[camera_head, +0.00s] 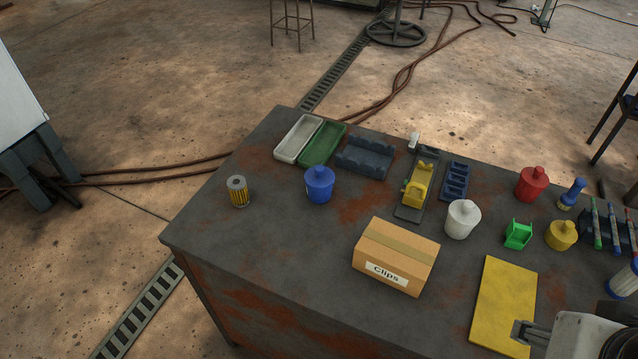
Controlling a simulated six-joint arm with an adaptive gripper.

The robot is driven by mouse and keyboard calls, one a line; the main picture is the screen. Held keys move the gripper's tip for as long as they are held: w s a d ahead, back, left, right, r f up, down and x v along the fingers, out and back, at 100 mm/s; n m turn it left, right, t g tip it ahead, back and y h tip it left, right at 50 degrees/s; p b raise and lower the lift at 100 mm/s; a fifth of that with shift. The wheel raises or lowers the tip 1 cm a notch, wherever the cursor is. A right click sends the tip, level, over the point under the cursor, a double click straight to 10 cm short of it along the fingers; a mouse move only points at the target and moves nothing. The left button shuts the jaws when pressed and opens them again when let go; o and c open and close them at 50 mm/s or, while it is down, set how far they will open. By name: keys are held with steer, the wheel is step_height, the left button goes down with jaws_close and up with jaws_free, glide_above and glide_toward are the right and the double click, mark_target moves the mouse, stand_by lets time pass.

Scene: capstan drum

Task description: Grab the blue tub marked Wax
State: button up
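Part of my arm and gripper (522,331) shows at the lower right corner, over the front edge of the yellow board. It is far to the right of the blue tub and apart from it. Most of the gripper is cut off by the frame, so its fingers cannot be made out clearly.
A striped yellow cylinder (238,191) stands left of the tub. White and green trays (323,143) and a dark cradle (364,156) lie behind it. A Clips box (396,255), white tub (462,219) and yellow board (504,300) are rightward. The table's front left is clear.

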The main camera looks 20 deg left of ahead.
steer(key=w+a+n+t+y, duration=0.2)
steer(key=w+a, duration=0.6)
steer(key=w, duration=0.6)
steer(key=w+a+n+t+y, duration=0.1)
steer(key=w+a+n+t, duration=0.15)
steer(key=w+a, duration=0.8)
steer(key=n+t+y, duration=0.2)
steer(key=n+y, duration=0.2)
steer(key=y, duration=0.4)
glide_above(324, 184)
steer(key=shift+g, duration=0.25)
steer(key=f, duration=0.8)
steer(key=d+f, duration=0.1)
steer(key=f, duration=0.3)
steer(key=shift+w, duration=0.15)
steer(key=shift+s+a+f+n+y, duration=0.2)
steer(key=shift+a+f+n+y, duration=0.1)
steer(key=shift+a, duration=0.25)
steer(key=shift+f, duration=1.2)
